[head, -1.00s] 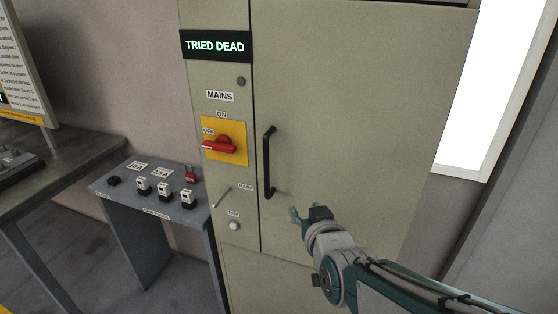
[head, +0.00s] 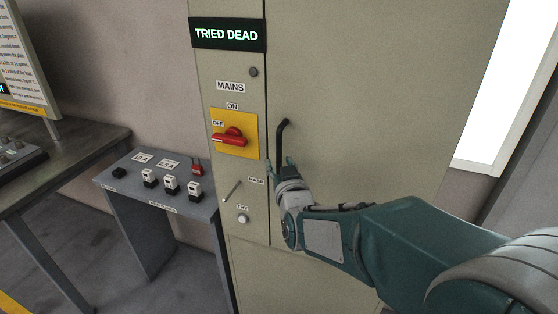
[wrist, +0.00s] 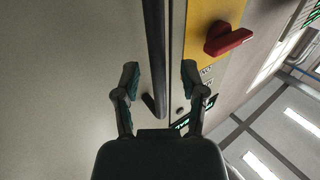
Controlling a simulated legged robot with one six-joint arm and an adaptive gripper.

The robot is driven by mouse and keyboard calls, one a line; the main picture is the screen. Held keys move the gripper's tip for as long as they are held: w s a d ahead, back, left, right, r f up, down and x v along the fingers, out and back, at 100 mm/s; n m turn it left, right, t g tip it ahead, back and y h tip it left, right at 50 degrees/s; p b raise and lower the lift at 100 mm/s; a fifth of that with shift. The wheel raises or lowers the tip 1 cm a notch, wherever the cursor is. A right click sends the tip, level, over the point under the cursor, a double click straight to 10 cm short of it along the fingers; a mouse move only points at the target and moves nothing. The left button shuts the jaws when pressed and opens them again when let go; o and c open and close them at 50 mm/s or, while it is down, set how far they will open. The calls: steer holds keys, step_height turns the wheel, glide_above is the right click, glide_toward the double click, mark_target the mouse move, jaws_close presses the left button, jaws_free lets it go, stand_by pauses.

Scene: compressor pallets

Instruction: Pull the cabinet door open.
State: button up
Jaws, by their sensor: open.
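The beige cabinet door (head: 380,90) looks closed, its left edge flush along the switch panel. Its black bar handle (head: 282,140) stands upright near that edge, with its lower part hidden behind my gripper in the head view. My gripper (head: 279,167) is at the handle's lower half. In the wrist view my gripper (wrist: 158,82) is open, with the handle (wrist: 154,50) running between its two spread fingers. Neither finger visibly presses on the bar.
Left of the door, the panel carries a red rotary switch (head: 230,137) on a yellow plate and a lit "TRIED DEAD" sign (head: 227,35). A workbench (head: 60,160) is farther left.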

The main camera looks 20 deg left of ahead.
steer(key=shift+w+a, duration=0.1)
steer(key=shift+w, duration=0.65)
jaws_close()
steer(key=shift+s+a, duration=0.1)
steer(key=shift+a, duration=0.05)
steer(key=shift+s, duration=0.1)
